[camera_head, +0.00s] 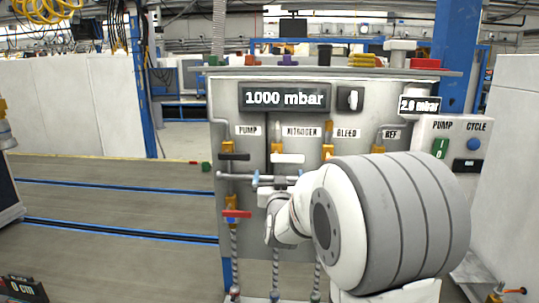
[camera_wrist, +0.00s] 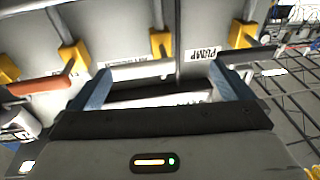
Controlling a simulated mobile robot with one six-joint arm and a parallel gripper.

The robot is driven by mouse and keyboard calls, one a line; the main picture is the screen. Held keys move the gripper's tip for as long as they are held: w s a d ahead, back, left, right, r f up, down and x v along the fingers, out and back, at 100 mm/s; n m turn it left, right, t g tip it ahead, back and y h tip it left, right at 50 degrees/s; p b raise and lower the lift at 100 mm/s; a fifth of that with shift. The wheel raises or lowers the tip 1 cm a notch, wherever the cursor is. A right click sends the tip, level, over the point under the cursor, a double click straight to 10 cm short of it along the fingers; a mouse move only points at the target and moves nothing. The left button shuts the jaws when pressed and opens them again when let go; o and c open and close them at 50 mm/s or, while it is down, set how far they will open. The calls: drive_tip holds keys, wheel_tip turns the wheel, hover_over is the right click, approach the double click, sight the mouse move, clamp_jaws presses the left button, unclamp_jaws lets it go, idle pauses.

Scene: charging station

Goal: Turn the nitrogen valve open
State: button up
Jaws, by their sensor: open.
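The nitrogen valve has a white bar handle (camera_head: 287,158) that lies level on the grey panel, below the NITROGEN label (camera_head: 301,132). In the wrist view a pale handle (camera_wrist: 143,70) below a yellow fitting lies across the gap between the fingers, nearer the left one. My gripper (camera_head: 280,179) is just below the white handle in the head view. In the wrist view my gripper (camera_wrist: 160,72) has its blue fingers wide apart and holds nothing. I cannot tell whether a finger touches the handle.
The pump valve's black handle (camera_head: 234,157) is close on the left. A red handle (camera_head: 237,213) sits lower on the pump line. An orange handle (camera_wrist: 42,85) is left of my fingers in the wrist view. The display (camera_head: 284,99) reads 1000 mbar. Open floor lies left.

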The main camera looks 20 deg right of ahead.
sight(287, 157)
drive_tip(key=d+t+h, duration=0.1)
drive_tip(key=w+d+r+m+h, duration=0.1)
drive_tip(key=shift+d+r+t+h, duration=0.15)
drive_tip(key=shift+r+t+h, duration=0.15)
drive_tip(key=shift+t, duration=0.1)
drive_tip(key=shift+w+d+r, duration=0.1)
drive_tip(key=shift+d+r, duration=0.05)
drive_tip(key=shift+r, duration=0.05)
drive_tip(key=p+x, duration=0.2)
drive_tip(key=x, duration=0.5)
drive_tip(key=shift+w+d+r, duration=0.1)
drive_tip(key=shift+r, duration=0.05)
drive_tip(key=shift+c, duration=0.6)
drive_tip(key=c, duration=1)
